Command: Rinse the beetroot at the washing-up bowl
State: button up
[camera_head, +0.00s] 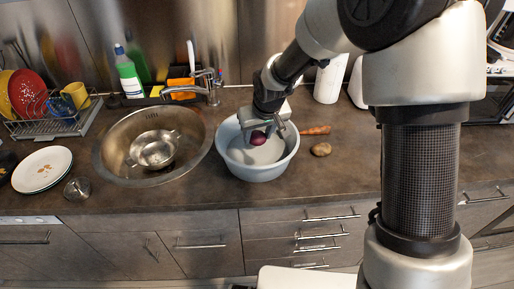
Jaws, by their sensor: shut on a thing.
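The washing-up bowl (257,172) is pale blue-grey and round, and it stands on the counter just right of the sink. The beetroot (258,138) is small, round and dark purple-red. My gripper (262,135) reaches down over the bowl and is shut on the beetroot. The beetroot shows within the bowl's outline, towards its far side. I cannot tell whether it touches the water or the bowl. My gripper hides part of the bowl's far rim.
A steel sink (108,163) with a colander (154,149) is to the left, under a tap (190,90). A carrot (316,130) and a potato (321,149) lie right of the bowl. A dish rack (50,126) and stacked plates (42,168) are at far left. The counter front is clear.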

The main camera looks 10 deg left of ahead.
aim_at(258, 136)
jog(key=shift+r+p, duration=1.75)
jog(key=shift+r, duration=1.4)
notch_tip(258, 136, up, 4)
jog(key=shift+f+p, duration=0.1)
jog(key=shift+p, duration=1.05)
